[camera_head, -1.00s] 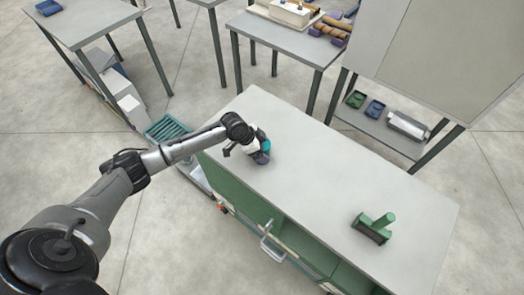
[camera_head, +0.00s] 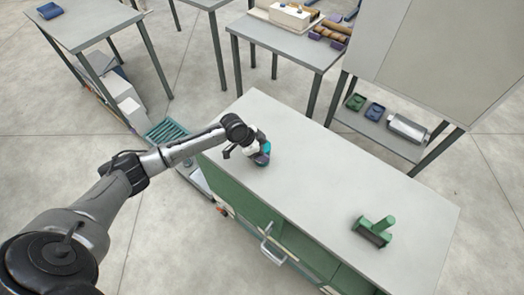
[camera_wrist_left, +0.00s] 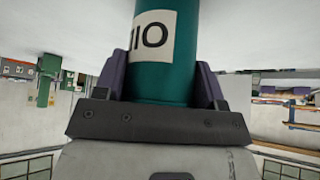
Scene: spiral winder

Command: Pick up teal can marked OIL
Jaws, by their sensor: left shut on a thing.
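The teal can (camera_wrist_left: 163,55) stands between the two fingers of my left gripper in the left wrist view, with a white label showing dark letters that appear upside down. My left gripper (camera_wrist_left: 160,92) is shut on it, a purple finger against each side. In the head view the teal can (camera_head: 265,147) shows only in part at my left gripper (camera_head: 260,157), over the far left end of the grey-topped green workbench (camera_head: 330,170). I cannot tell whether the can touches the bench top. My right gripper is not in view.
A green tool-like block with an upright handle (camera_head: 375,231) stands on the bench's right part. The bench top between is clear. A grey table (camera_head: 290,42) with rollers stands behind. A shelf (camera_head: 375,132) with small trays and a metal cylinder is at back right.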

